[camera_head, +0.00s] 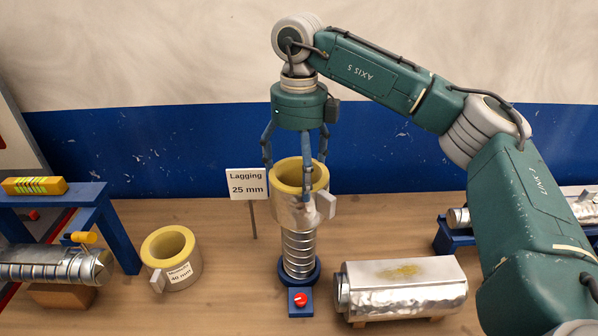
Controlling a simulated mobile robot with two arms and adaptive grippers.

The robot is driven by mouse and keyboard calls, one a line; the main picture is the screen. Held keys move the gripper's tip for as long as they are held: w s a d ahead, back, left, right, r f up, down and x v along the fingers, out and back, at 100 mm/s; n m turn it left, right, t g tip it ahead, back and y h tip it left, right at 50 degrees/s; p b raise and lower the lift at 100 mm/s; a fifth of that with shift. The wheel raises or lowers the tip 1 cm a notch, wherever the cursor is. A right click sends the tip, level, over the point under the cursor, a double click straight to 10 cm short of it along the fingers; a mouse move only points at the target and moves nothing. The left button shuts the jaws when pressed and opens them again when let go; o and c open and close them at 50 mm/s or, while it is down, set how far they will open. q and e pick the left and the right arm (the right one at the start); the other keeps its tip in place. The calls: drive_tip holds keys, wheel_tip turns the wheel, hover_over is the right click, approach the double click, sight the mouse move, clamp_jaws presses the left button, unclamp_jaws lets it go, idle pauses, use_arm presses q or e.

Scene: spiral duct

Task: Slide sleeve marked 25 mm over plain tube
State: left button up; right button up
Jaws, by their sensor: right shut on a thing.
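My right gripper (292,178) comes down from above and is shut on a foil-faced sleeve (287,212) with a thick yellow lining and a pale tab on its right. The sleeve is upright, in line with the bare spiral metal tube (299,256), which stands on a blue round base. The sleeve's lower edge meets the tube's upper part in the picture; how far the tube reaches inside is hidden. Any marking on this sleeve cannot be read. A sign (247,184) reading "Lagging 25 mm" stands just behind to the left. My left gripper is not in view.
A shorter, wider sleeve (184,277) labelled 40 mm stands on the bench at left. A foil-covered block (402,288) lies close on the right. A red button box (300,301) sits before the base. A blue stand (118,237) with a horizontal duct (50,266) is far left.

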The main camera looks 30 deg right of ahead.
drive_tip(key=shift+f+b, duration=1)
drive_tip(key=shift+f, duration=0.45)
drive_tip(key=shift+f+b, duration=5.35)
drive_tip(key=shift+f, duration=2.65)
